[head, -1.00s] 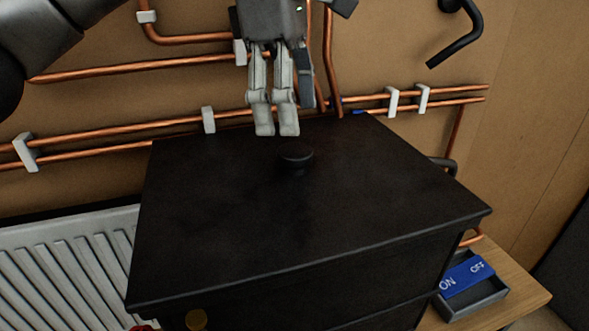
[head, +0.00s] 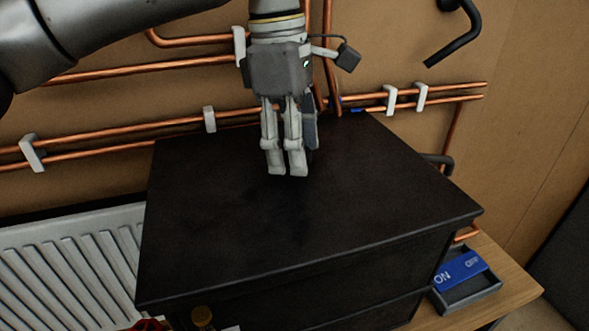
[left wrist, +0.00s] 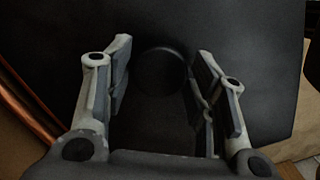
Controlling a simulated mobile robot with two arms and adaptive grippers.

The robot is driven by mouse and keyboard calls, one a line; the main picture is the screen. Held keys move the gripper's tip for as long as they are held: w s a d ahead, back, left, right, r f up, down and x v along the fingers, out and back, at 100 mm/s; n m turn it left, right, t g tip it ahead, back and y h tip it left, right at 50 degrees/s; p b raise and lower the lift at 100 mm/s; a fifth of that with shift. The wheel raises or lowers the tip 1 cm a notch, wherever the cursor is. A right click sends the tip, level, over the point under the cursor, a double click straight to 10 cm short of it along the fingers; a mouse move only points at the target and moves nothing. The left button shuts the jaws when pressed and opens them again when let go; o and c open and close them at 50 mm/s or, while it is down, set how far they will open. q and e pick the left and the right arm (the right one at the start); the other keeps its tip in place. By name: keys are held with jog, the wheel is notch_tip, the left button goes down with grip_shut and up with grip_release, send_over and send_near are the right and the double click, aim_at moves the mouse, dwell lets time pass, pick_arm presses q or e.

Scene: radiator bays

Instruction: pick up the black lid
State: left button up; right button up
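The black lid (head: 330,215) is a flat, wide top lying on a black box. Its round black knob (left wrist: 160,72) shows in the left wrist view between my left gripper's two fingers, with a gap on each side. My left gripper (head: 287,172) points down over the lid and is open. In the head view it hides the knob. I cannot tell exactly how high the fingertips are above the lid. My right gripper is in neither view.
Copper pipes (head: 110,131) with white clips run along the brown wall behind the box. A white radiator (head: 70,265) stands at left. At right, a grey tray (head: 480,294) with a blue ON/OFF tag (head: 460,272) rests on a wooden surface (head: 512,297).

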pick_arm(q)
jog(key=c, duration=0.7)
jog(key=shift+r, duration=0.1)
jog(key=shift+c, duration=1)
jog(key=shift+r, duration=0.15)
